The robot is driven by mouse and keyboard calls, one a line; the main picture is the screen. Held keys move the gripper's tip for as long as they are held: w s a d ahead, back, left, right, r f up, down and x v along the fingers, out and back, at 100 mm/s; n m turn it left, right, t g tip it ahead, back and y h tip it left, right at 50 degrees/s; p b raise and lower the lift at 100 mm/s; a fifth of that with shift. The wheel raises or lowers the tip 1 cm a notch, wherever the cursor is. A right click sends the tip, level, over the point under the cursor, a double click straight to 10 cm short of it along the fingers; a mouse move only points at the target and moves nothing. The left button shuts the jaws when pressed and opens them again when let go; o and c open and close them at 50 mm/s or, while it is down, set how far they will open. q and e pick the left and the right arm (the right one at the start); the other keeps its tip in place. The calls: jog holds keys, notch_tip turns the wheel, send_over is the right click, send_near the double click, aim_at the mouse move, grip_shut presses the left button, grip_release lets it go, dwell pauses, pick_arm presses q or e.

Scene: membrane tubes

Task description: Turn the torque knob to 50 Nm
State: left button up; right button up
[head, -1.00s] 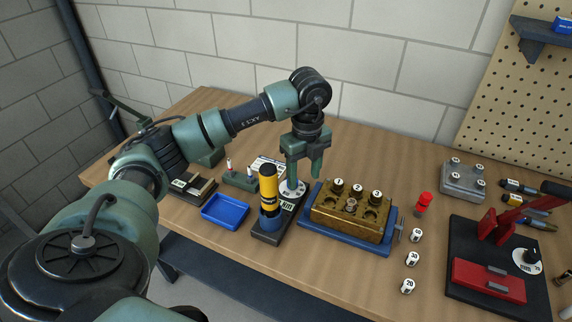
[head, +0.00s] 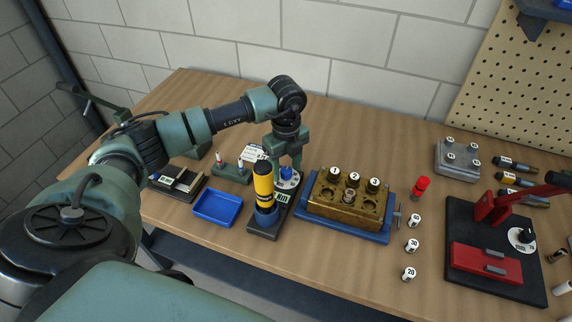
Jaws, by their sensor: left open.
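The torque knob is a small blue knob (head: 286,173) on a white round dial (head: 292,184) with dark marks, on a dark stand (head: 259,228) bearing an "Nm" label. The marks are too small to read, so I cannot tell the knob's setting. A yellow and black tool (head: 263,182) stands upright at the front of the same stand. My left gripper (head: 286,163) is open and points down, its fingers around or just above the knob. I cannot tell whether they touch it. My right gripper is not in view.
A blue tray (head: 218,222) lies left of the stand. A brass block (head: 345,214) with numbered caps sits in a blue holder to its right. A red-and-black press (head: 487,262) with another dial (head: 522,240) stands farther right. Small numbered white cylinders (head: 411,246) stand between.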

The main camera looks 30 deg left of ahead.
pick_arm(q)
jog(key=shift+d, duration=0.1)
grip_shut()
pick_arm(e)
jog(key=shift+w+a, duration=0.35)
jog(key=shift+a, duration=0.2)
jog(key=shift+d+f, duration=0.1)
